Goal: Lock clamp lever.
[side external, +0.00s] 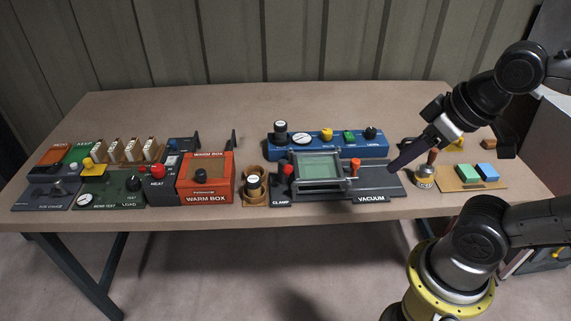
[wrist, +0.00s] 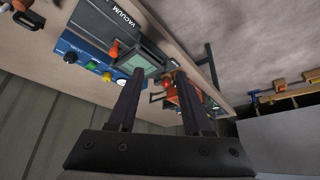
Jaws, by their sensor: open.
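Which knob belongs to the clamp is not certain. My gripper (side external: 393,167) is open and empty above the vacuum plate, right of both knobs. Its two fingers are spread in the wrist view (wrist: 159,72).
A blue panel with knobs (side external: 340,141) stands behind the frame. A red WARM BOX (side external: 205,182) is at left. The table's front strip is clear.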

